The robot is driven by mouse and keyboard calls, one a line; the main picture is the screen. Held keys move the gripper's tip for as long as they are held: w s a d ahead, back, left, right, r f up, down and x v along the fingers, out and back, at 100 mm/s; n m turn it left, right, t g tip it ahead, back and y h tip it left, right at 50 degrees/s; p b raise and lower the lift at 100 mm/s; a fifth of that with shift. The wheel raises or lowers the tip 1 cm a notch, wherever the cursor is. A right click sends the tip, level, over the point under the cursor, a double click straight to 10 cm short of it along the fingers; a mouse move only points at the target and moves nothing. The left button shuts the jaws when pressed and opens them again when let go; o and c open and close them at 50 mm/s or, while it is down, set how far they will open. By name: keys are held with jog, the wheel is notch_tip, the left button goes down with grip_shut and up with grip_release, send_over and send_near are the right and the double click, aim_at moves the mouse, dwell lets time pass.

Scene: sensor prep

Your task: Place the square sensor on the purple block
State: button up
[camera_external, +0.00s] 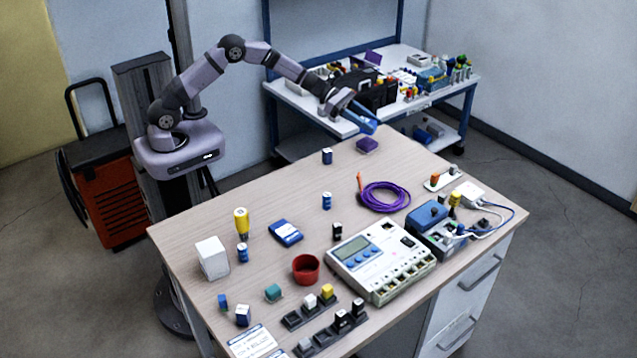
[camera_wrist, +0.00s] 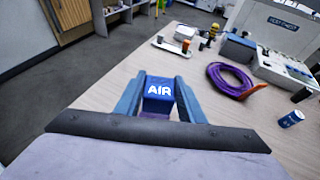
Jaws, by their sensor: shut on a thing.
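My gripper (camera_external: 364,127) is over the far end of the table. In the wrist view its two blue fingers (camera_wrist: 158,99) are shut on the square sensor, a small blue block (camera_wrist: 158,88) with white "AIR" lettering. In the outside view the sensor cannot be told apart from the blue fingers. The purple block (camera_external: 367,145) lies flat on the table near the far edge, just below the gripper in the picture. A purple strip (camera_wrist: 155,115) shows between the fingers beside the sensor in the wrist view. Whether sensor and block touch is unclear.
The table around the block is mostly bare. A shelf bench (camera_external: 289,93) stands behind.

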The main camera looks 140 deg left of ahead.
jog(key=shift+f, duration=1.85)
jog(key=shift+f, duration=0.15)
jog(key=o, duration=1)
jog(key=shift+o, duration=0.2)
jog(key=shift+r, duration=0.25)
jog(key=shift+s+d, duration=0.15)
jog(key=shift+s, duration=0.15)
jog(key=b+v, duration=0.2)
jog(key=v, duration=0.9)
jog(key=shift+r, duration=0.2)
